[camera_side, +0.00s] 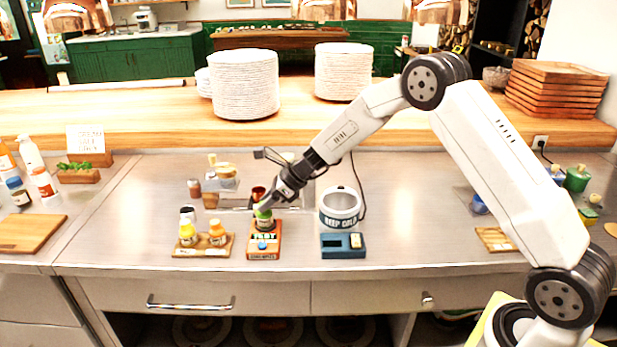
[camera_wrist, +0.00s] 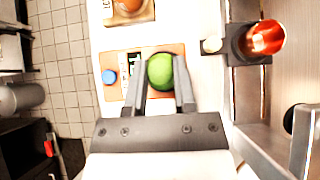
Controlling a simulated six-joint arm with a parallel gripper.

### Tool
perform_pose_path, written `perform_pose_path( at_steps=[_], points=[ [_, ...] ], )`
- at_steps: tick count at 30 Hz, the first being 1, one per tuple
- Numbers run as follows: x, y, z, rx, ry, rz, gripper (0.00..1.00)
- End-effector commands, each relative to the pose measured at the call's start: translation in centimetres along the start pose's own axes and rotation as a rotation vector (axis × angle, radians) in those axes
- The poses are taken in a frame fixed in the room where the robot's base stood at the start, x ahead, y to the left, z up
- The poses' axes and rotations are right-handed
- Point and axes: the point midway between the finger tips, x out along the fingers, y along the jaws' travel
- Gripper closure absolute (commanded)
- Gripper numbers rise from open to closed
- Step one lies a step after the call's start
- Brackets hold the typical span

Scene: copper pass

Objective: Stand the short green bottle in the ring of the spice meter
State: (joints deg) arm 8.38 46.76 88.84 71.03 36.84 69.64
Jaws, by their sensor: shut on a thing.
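The short green bottle (camera_side: 263,214) is held in my gripper (camera_side: 263,204), at the far part of the orange spice meter (camera_side: 250,252). In the wrist view its round green top (camera_wrist: 160,71) shows between the two fingers of my gripper (camera_wrist: 162,84). The orange meter (camera_wrist: 112,62) lies under it, with a blue button and a printed label. A dark edge, seemingly the ring, shows around the bottle. I cannot tell whether the bottle's base rests on the meter or is slightly above it.
A wooden tray (camera_side: 205,251) with several small bottles stands left of the meter. A blue device (camera_side: 343,252) and a white "KEEP COLD" pot (camera_side: 340,207) stand to the right. A copper cup (camera_wrist: 265,38) stands behind. The counter front is clear.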

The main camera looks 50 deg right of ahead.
Motion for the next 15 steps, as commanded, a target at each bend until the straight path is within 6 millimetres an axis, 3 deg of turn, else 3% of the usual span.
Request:
perform_pose_path(
  at_steps=[11, 12, 15],
  points=[
    [0.17, -0.03, -0.16, 0.000, 0.000, -0.001, 1.00],
    [0.17, -0.03, -0.16, 0.000, 0.000, -0.001, 0.57],
    [0.16, -0.03, -0.16, 0.000, 0.000, -0.001, 0.31]
  ],
)
